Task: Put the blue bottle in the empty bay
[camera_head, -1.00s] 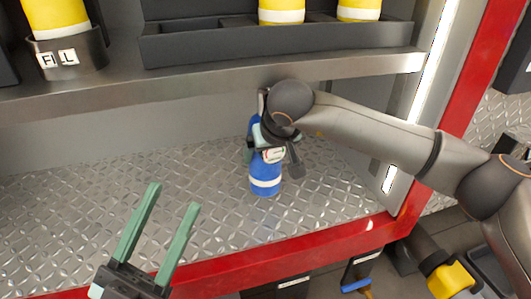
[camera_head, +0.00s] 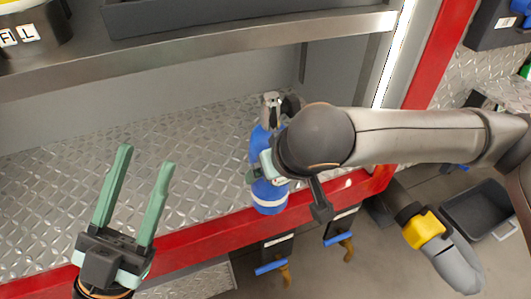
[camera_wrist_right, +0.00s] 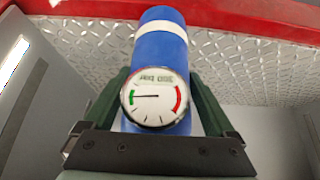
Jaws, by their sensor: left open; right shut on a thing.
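The blue bottle (camera_head: 270,194) has a white band and a round pressure gauge. My right gripper (camera_head: 268,170) is shut on it, near the front red edge of the compartment; the arm hides part of the grip in the head view. In the right wrist view the bottle (camera_wrist_right: 162,70) stands between the green fingers of the right gripper (camera_wrist_right: 158,105), with the gauge (camera_wrist_right: 154,97) facing the camera. My left gripper (camera_head: 138,190) is open and empty at the lower left, over the diamond-plate floor. I cannot tell which place is the empty bay.
A steel shelf (camera_head: 200,62) with a dark rack (camera_head: 190,18) runs above. A holder labelled FILL (camera_head: 28,38) is at the upper left. A red edge (camera_head: 215,235) borders the diamond-plate floor. Small holders with blue parts (camera_head: 275,250) hang below it. A grey bin (camera_head: 480,208) is at the right.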

